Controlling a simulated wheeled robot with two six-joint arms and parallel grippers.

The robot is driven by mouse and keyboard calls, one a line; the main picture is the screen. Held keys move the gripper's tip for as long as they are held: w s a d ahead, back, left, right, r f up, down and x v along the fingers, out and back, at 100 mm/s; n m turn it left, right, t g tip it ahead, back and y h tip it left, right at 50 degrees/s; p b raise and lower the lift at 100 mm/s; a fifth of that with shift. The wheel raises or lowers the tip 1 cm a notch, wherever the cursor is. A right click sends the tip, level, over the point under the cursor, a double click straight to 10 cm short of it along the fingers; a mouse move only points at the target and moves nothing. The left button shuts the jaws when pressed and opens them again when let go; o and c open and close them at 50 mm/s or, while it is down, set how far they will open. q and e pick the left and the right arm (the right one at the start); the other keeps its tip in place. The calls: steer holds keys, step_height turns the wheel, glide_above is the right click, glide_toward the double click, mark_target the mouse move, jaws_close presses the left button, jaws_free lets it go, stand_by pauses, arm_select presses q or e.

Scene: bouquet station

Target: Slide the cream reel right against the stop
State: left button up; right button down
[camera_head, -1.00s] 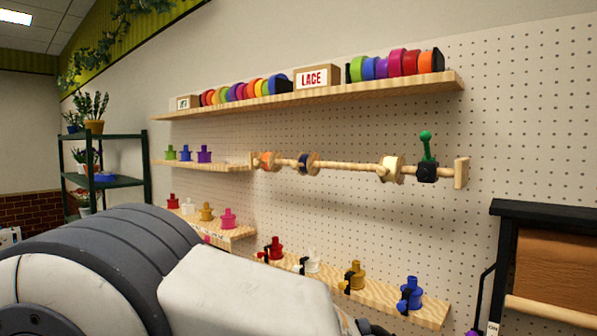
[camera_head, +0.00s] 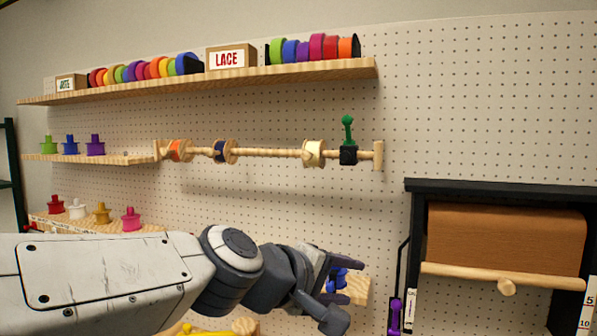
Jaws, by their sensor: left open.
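The cream reel (camera_head: 313,153) hangs on a horizontal wooden rod (camera_head: 270,153) in the head view. The stop is a black block (camera_head: 348,155) with a green knob on top, near the rod's right end. A small gap shows between the reel and the stop. An orange reel (camera_head: 177,150) and a dark blue reel (camera_head: 224,151) sit further left on the rod. My left gripper (camera_head: 352,292) is open, below and to the right of the cream reel and apart from it. It partly hides a blue spool behind it. My right gripper is not in view.
A shelf (camera_head: 200,85) with coloured ribbon rolls and a LACE box (camera_head: 231,57) runs above the rod. Small shelves with coloured spools stand at left. A black frame with a brown paper roll (camera_head: 505,243) is at right.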

arm_select(q)
steer(key=w+a+r+n+t+y, duration=0.1)
steer(key=w+a+r+n+t, duration=0.25)
steer(key=r, duration=0.25)
steer(key=w+a+r+n+t, duration=0.2)
steer(key=r+n, duration=0.3)
steer(key=r, duration=0.1)
steer(key=n+t+y, duration=0.2)
steer(key=n, duration=0.3)
glide_toward(304, 157)
steer(key=x, duration=1)
steer(key=shift+w+b, duration=0.1)
steer(key=shift+b, duration=0.25)
jaws_close()
